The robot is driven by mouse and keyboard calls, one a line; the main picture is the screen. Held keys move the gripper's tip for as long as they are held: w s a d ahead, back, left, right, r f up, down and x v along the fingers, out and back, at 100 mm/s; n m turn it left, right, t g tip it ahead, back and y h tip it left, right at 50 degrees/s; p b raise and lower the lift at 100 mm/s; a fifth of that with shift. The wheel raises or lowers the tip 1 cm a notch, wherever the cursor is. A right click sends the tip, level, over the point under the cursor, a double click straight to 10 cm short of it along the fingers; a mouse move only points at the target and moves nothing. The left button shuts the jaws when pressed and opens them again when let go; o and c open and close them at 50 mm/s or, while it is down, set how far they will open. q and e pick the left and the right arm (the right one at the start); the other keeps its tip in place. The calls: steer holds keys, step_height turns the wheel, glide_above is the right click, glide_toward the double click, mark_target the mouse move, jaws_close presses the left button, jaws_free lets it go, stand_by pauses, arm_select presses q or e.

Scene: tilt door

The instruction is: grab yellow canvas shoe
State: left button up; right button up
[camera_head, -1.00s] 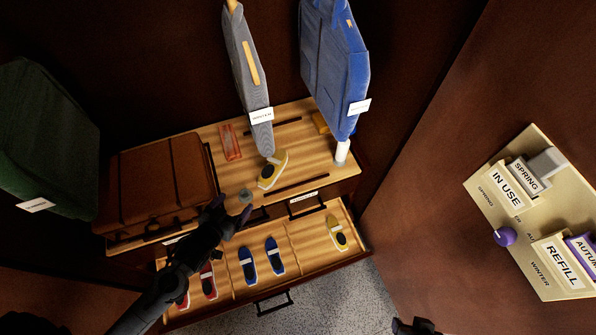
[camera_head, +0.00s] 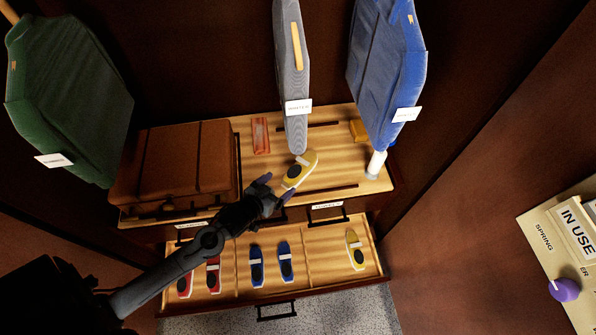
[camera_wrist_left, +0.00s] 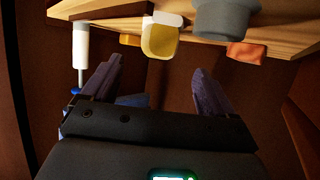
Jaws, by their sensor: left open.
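One yellow canvas shoe (camera_head: 300,171) with a white band sits on the wooden shelf top (camera_head: 335,147), below the grey garment. Its yellow end (camera_wrist_left: 160,40) shows ahead in the left wrist view. A second yellow shoe (camera_head: 355,250) lies in the right part of the open drawer. My left gripper (camera_head: 272,190) is open and empty at the shelf's front edge, just left of the upper shoe and apart from it. In the left wrist view, the upper shoe is ahead, between the directions of the two spread fingers (camera_wrist_left: 155,80). My right gripper is not in view.
A brown suitcase (camera_head: 178,165) stands left on the shelf. Garments hang above. The drawer (camera_head: 325,285) holds red shoes (camera_head: 213,274) and blue shoes (camera_head: 286,261).

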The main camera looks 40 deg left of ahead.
mark_target(287, 178)
arm_select(q)
steer(key=shift+b+x, duration=0.55)
steer(key=shift+x, duration=1.35)
steer(key=shift+r, duration=0.1)
steer(key=c, duration=1.2)
